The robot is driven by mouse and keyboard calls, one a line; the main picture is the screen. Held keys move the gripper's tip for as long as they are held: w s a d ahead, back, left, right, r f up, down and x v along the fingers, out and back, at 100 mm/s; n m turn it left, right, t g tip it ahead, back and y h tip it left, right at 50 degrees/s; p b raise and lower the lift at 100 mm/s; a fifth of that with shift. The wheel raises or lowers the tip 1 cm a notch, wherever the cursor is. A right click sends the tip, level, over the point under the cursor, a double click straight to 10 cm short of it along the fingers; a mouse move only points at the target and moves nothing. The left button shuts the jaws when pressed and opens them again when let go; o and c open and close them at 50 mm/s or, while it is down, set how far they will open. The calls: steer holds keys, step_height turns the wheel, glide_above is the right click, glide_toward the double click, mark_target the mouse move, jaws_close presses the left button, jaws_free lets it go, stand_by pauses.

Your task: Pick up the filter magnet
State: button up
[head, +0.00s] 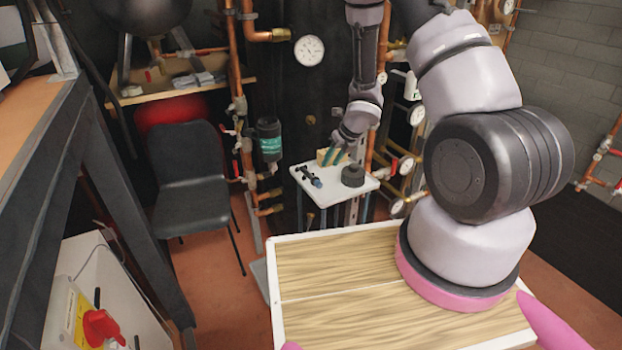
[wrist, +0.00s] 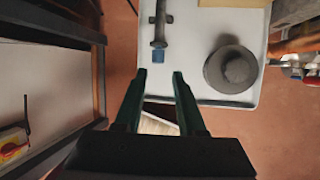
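A small white table (head: 327,194) holds a dark rod-like part with a blue end (head: 316,183) and a black round stepped part (head: 353,175). I cannot tell for sure which is the filter magnet. In the wrist view, the rod's blue end (wrist: 157,56) lies just beyond my fingertips, in line with the gap, and the round part (wrist: 231,69) lies to their right. My gripper (head: 332,156), with dark green fingers, is above the table. Its fingers (wrist: 159,73) are apart with nothing held between them. Its height above the table is hard to judge.
A beige block (head: 324,157) sits at the table's back. A black canister with a green label (head: 270,140) hangs on copper pipes left of the table. A dark chair (head: 190,178) stands further left. Pipes and gauges (head: 405,165) are close on the right.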

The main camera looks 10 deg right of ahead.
mark_target(319, 181)
steer(key=x, duration=1.1)
steer(key=shift+s+a+f, duration=0.1)
steer(key=shift+s, duration=0.15)
jaws_close()
